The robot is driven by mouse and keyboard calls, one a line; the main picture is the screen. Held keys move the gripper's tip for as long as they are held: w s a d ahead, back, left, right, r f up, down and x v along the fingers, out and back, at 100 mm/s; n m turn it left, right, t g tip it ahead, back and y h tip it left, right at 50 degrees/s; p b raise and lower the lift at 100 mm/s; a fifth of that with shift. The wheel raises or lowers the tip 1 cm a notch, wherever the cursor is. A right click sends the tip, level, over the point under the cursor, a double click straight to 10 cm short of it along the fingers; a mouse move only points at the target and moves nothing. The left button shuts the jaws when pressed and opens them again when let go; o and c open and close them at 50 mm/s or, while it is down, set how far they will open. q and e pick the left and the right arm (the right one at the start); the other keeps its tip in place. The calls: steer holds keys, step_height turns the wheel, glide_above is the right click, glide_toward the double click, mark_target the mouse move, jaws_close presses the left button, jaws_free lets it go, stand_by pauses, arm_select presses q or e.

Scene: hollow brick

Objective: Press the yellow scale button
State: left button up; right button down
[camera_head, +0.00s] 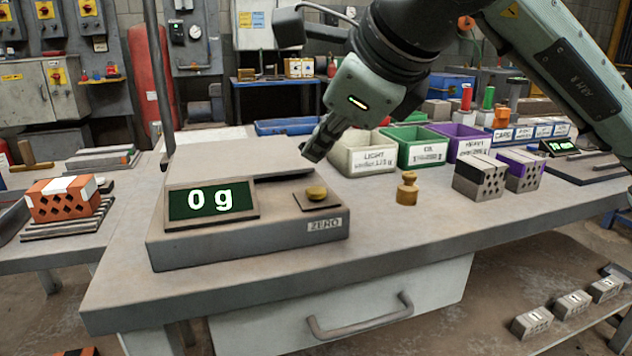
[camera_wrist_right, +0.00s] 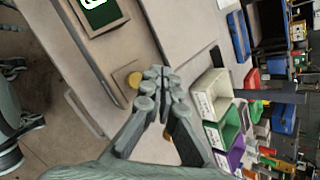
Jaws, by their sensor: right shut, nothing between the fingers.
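The scale (camera_head: 250,235) stands on the near table, with a flat grey top and a display (camera_head: 211,200) that reads "0 g". Its round yellow button (camera_head: 317,193) sits on a small dark square plate at the right front, above a "ZERO" label. The button also shows in the right wrist view (camera_wrist_right: 134,80). My right gripper (camera_head: 312,157) is shut and empty, just above and behind the button, over the scale's right rear part. In the right wrist view its fingertips (camera_wrist_right: 155,88) are close beside the button in the picture; touching is not visible. My left gripper is not in view.
A small brass weight (camera_head: 407,188) stands right of the scale. White (camera_head: 365,155), green (camera_head: 418,148) and purple bins line the back. An orange brick (camera_head: 62,199) lies on the left table. A clear strip of tabletop lies in front.

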steer(key=shift+r+p, duration=0.5)
steer(key=shift+r, duration=0.85)
